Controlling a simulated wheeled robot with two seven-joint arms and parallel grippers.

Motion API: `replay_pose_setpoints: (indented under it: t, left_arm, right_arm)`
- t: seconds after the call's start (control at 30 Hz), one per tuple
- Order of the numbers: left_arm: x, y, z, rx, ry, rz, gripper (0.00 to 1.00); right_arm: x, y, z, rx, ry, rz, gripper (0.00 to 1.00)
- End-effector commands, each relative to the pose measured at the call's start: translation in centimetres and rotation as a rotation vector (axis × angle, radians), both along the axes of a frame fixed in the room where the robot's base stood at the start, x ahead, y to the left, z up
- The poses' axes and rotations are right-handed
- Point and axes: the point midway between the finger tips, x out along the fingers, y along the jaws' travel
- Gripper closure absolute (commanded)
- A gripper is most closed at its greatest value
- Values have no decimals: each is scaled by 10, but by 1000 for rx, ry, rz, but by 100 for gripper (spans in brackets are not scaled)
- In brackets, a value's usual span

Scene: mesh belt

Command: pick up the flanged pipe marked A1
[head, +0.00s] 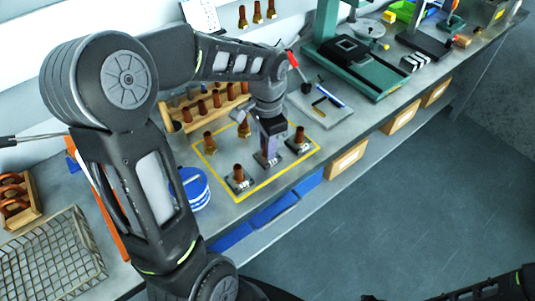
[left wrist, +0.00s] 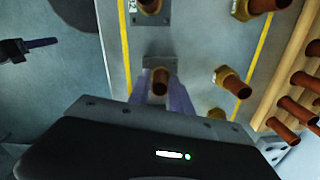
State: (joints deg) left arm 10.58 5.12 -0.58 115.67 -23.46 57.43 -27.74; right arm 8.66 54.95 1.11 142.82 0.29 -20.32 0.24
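Several copper-coloured flanged pipes stand upright inside a yellow outline on the bench. My left gripper (head: 267,160) points down over a flanged pipe at the front middle of the outline. In the left wrist view its two pale purple fingers lie on either side of this pipe (left wrist: 160,82), with slim gaps showing. The pipe's square plate (left wrist: 160,62) shows beyond them. Others are a front-left pipe (head: 239,175), a right pipe (head: 300,137) and a back-left pipe (head: 209,141). I cannot read any marking. My right gripper (left wrist: 42,42) shows over the floor in the left wrist view.
A wooden rack (head: 205,105) of pipes stands behind the outline. A blue-and-white tub (head: 194,188) is left of it, and a wire basket (head: 50,260) is at the far left. A green machine (head: 365,70) stands to the right. Floor is clear in front.

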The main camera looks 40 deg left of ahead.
Motion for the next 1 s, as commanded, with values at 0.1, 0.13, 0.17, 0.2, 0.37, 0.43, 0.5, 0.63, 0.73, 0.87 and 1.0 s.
replay_pose_setpoints:
  t: [0.1, 0.13, 0.17, 0.2, 0.37, 0.43, 0.5, 0.63, 0.73, 0.87, 1.0]
  left_arm:
    - [0, 0, 0, 0, 0, 0, 85]
    - [0, 0, 0, 0, 0, 0, 88]
    - [0, 0, 0, 0, 0, 0, 90]
    - [0, 0, 0, 0, 0, 0, 93]
    - [0, 0, 0, 0, 0, 0, 100]
    - [0, 0, 0, 0, 0, 0, 100]
    - [0, 0, 0, 0, 0, 0, 100]
    - [0, 0, 0, 0, 0, 0, 100]
    - [0, 0, 0, 0, 0, 0, 100]
    - [0, 0, 0, 0, 0, 0, 100]
    - [0, 0, 0, 0, 0, 0, 100]
  right_arm:
    - [0, 0, 0, 0, 0, 0, 64]
    - [0, 0, 0, 0, 0, 0, 64]
    - [0, 0, 0, 0, 0, 0, 64]
    - [0, 0, 0, 0, 0, 0, 64]
    - [0, 0, 0, 0, 0, 0, 64]
    - [0, 0, 0, 0, 0, 0, 64]
    - [0, 0, 0, 0, 0, 0, 64]
    - [0, 0, 0, 0, 0, 0, 64]
    - [0, 0, 0, 0, 0, 0, 64]
    - [0, 0, 0, 0, 0, 0, 64]
    - [0, 0, 0, 0, 0, 0, 64]
